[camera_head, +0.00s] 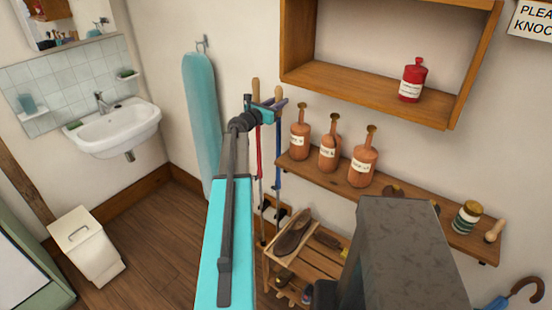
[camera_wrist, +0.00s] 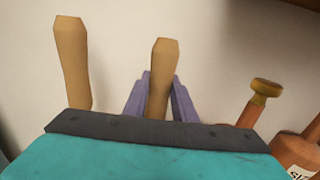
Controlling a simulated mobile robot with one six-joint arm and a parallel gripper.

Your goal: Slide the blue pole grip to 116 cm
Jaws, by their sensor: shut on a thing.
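The blue pole (camera_head: 278,150) stands upright by the wall, and its tan wooden grip (camera_head: 278,94) rises at its top. In the wrist view this grip (camera_wrist: 161,75) stands between the two fingers of my gripper (camera_wrist: 159,103). My gripper (camera_head: 276,105) is shut on it, with the grip's top showing above the fingers. The lower part of the grip is hidden in the wrist view. No height scale or number can be read on the pole.
A red pole (camera_head: 259,150) with a similar tan grip (camera_wrist: 72,60) stands close on the left. Bottles (camera_head: 329,150) stand on a wall shelf (camera_head: 400,195) close on the right. A shoe rack (camera_head: 330,268) is below, and an ironing board (camera_head: 200,110) hangs behind at left.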

